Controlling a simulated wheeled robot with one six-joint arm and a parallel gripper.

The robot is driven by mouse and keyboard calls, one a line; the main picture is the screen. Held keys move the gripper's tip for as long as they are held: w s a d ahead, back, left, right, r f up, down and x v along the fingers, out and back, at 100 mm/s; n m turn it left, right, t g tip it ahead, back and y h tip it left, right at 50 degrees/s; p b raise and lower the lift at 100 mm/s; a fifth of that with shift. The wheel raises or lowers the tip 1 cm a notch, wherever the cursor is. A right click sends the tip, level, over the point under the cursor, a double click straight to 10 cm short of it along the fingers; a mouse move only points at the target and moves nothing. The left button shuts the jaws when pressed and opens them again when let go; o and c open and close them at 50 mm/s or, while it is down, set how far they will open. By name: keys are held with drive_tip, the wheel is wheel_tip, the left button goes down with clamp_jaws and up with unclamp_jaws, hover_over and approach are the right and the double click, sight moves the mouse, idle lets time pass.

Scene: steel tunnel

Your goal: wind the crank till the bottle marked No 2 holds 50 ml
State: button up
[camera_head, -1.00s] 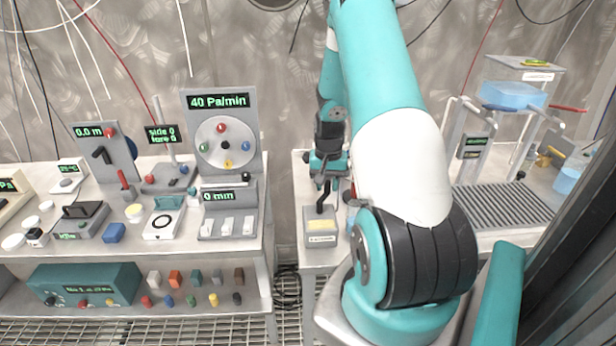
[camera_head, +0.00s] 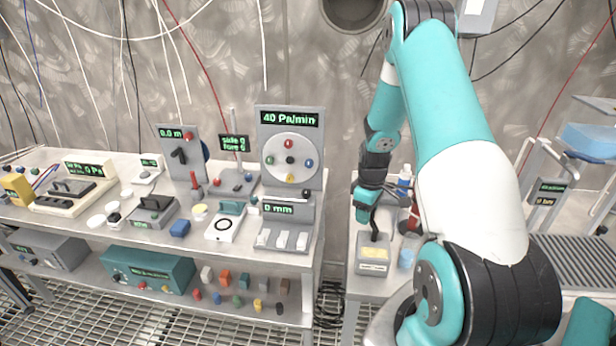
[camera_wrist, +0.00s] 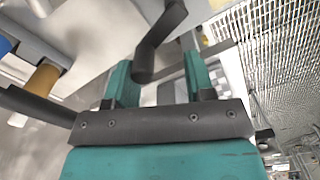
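My gripper (camera_head: 366,207) is just above a small grey box with a yellow label (camera_head: 374,254) on the right-hand bench. A black crank arm (camera_head: 374,226) rises from this box towards my fingers. In the wrist view, a thick black crank handle (camera_wrist: 150,50) reaches down between my two teal fingers (camera_wrist: 160,82), with a gap on each side. A white and blue bottle (camera_head: 404,182), a dark red vessel (camera_head: 413,216) and a pale blue cup (camera_head: 406,257) stand right of the box. I cannot read a No 2 mark or a fill level on any bottle.
The left bench holds a dial panel (camera_head: 290,148) reading 40 Pa/min and several small devices. A teal unit (camera_head: 150,270) sits on its lower shelf. A gap with grating floor separates the benches. A ribbed tray (camera_head: 570,234) lies at the far right.

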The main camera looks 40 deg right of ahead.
drive_tip(key=a+n+p, duration=0.1)
drive_tip(key=n, duration=0.2)
drive_tip(key=shift+a+r, duration=0.15)
drive_tip(key=shift+a, duration=0.05)
wheel_tip(320, 180, up, 17)
drive_tip(key=b, duration=0.4)
drive_tip(key=a+r+n+t+y+b, duration=0.1)
drive_tip(key=a+r+n+b, duration=0.1)
drive_tip(key=a, duration=1.8)
drive_tip(key=shift+s+a+n+b, duration=0.15)
drive_tip(key=shift+s+n+b, duration=0.15)
drive_tip(key=shift+n+b, duration=0.8)
